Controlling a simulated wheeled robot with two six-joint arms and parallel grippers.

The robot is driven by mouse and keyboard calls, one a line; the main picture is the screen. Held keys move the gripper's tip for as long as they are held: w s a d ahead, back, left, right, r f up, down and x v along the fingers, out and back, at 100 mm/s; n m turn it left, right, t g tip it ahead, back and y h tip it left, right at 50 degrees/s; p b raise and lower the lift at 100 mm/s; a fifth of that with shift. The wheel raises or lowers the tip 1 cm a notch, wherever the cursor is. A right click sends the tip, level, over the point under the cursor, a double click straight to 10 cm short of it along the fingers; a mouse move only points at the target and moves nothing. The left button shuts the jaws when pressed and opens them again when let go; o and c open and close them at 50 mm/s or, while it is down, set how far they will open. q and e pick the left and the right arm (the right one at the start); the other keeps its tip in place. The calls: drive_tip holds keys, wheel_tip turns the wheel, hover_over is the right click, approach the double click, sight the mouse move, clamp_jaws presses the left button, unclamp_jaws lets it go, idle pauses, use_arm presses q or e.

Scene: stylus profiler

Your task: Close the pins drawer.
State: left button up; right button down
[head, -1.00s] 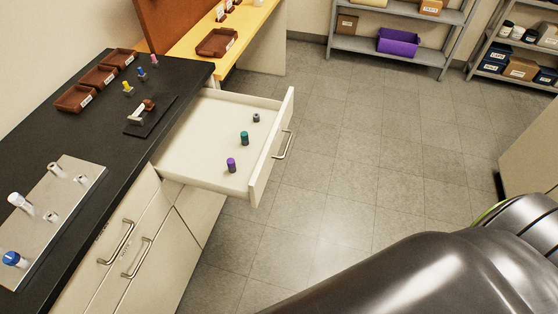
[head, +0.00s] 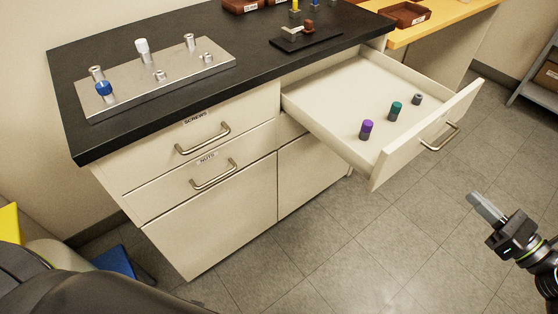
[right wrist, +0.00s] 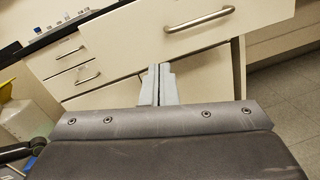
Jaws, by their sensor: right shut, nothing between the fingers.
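A pale drawer (head: 405,165) stands pulled out from under the black counter, to the right of the SCREWS and NUTS drawers; its label does not show. Its metal handle (head: 440,137) is on the front face. Inside stand a purple-topped peg (head: 366,129), a green-topped peg (head: 395,111) and a small grey one (head: 417,99). My right gripper (head: 482,205) is shut and empty, in front of the drawer front and apart from it in the head view. In the right wrist view the shut fingers (right wrist: 158,84) show below a drawer front with a handle (right wrist: 200,20). My left gripper is out of view.
The SCREWS drawer (head: 170,150) and the NUTS drawer (head: 240,160) are shut. A metal plate with several pegs (head: 175,60) lies on the black counter (head: 130,135). A wooden table (head: 440,22) stands behind at the right. The tiled floor (head: 400,250) before the drawer is clear.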

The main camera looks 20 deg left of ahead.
drive_tip(key=s+a+n+g, duration=0.2)
drive_tip(key=n, duration=0.2)
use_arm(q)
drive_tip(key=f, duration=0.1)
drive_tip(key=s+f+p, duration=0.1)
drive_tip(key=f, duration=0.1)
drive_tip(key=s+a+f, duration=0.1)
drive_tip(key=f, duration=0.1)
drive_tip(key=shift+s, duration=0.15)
use_arm(e)
approach(406, 156)
drive_tip(key=shift+y, duration=0.4)
drive_tip(key=x, duration=0.6)
drive_tip(key=shift+w+a+f, duration=0.25)
drive_tip(key=shift+w+a, duration=0.05)
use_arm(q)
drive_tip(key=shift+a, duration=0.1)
